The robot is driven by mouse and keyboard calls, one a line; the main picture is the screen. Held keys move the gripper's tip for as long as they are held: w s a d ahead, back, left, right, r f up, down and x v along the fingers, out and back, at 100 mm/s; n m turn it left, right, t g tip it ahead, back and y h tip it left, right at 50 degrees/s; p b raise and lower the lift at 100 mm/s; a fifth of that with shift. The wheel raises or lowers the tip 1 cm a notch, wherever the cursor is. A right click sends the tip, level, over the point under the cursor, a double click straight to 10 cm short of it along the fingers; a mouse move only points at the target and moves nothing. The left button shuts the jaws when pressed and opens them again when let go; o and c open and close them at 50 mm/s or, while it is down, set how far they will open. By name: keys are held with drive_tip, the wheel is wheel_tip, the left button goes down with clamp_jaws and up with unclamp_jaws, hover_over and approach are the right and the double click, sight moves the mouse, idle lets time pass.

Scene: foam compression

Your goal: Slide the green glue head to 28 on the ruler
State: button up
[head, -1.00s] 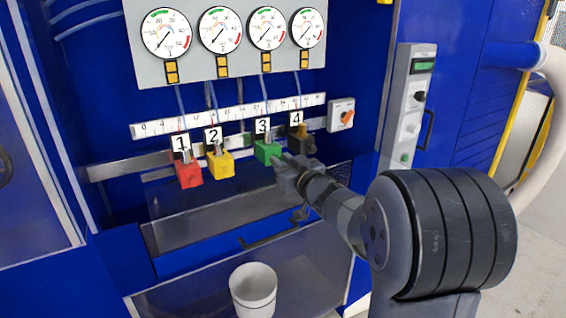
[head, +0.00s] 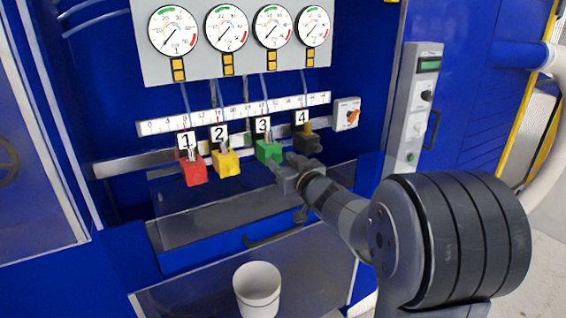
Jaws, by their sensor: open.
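The green glue head (head: 268,151), under the number plate 3, sits on the metal rail between the yellow head and the black head. The white ruler (head: 205,121) runs above the heads; its small numbers are too blurred to read surely. My gripper (head: 280,166) is open just in front of and slightly right of the green head. The fingertips are close to its lower right side, and I cannot tell whether they touch it.
A red head (head: 193,172) and a yellow head (head: 226,162) are to the left on the rail. A black head (head: 307,142) is close on the right. Gauges (head: 227,27) are above. A switch box (head: 346,113) is right of the ruler. A white bucket (head: 257,292) stands below.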

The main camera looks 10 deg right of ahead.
drive_tip(key=v, duration=1)
drive_tip(key=shift+s, duration=0.35)
drive_tip(key=shift+d, duration=0.1)
drive_tip(key=x, duration=1)
drive_tip(key=shift+w, duration=0.4)
drive_tip(key=shift+w+d, duration=0.1)
drive_tip(key=shift+w, duration=0.1)
drive_tip(key=shift+d, duration=0.35)
